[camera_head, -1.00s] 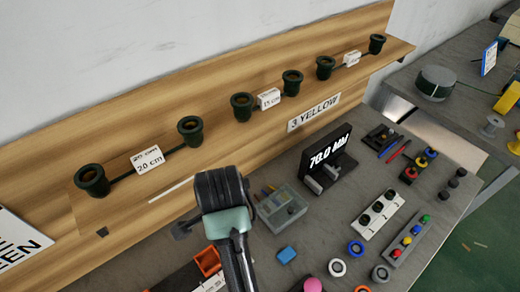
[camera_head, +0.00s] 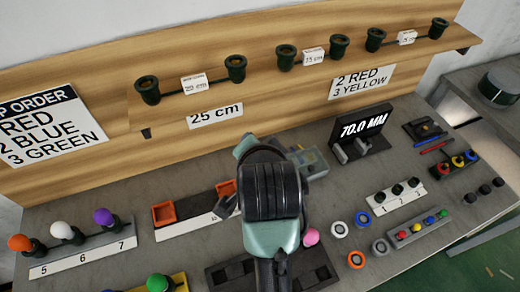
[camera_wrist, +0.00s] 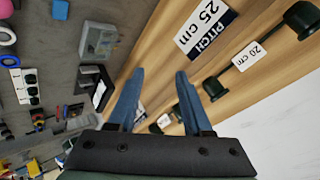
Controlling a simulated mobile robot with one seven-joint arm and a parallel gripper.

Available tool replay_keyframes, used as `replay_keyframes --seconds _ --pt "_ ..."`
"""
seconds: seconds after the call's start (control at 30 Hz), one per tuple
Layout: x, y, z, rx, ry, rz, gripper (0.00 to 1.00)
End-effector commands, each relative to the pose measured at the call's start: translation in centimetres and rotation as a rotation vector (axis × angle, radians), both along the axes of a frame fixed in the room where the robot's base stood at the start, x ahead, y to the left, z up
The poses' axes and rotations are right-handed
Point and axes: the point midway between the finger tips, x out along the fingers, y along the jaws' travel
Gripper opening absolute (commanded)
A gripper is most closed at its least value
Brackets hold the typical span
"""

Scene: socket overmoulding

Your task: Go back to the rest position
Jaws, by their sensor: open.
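My gripper (camera_wrist: 155,92) shows in the wrist view with its two blue fingers apart and nothing between them. It points toward the wooden back panel and shelf (camera_wrist: 185,80). In the head view my arm rises at the lower middle in front of the workbench (camera_head: 330,205), and its dark wrist hides part of the bench; the fingers are hidden there.
The wooden shelf (camera_head: 270,85) carries several dark cups. On the bench are a 70.0 MM display (camera_head: 362,130), a clear box (camera_head: 310,160), several rings (camera_head: 355,259), a strip of coloured knobs (camera_head: 417,230) and round-topped handles (camera_head: 62,231) at the left.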

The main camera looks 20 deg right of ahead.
Motion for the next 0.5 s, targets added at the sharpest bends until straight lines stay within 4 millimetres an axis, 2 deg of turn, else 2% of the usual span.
replay_keyframes --seconds 0.43,0.5 --pt "0.00 -0.03 -0.03 0.001 0.001 -0.002 0.50" --pt "0.26 0.05 0.50 -0.009 -0.015 0.007 0.50"
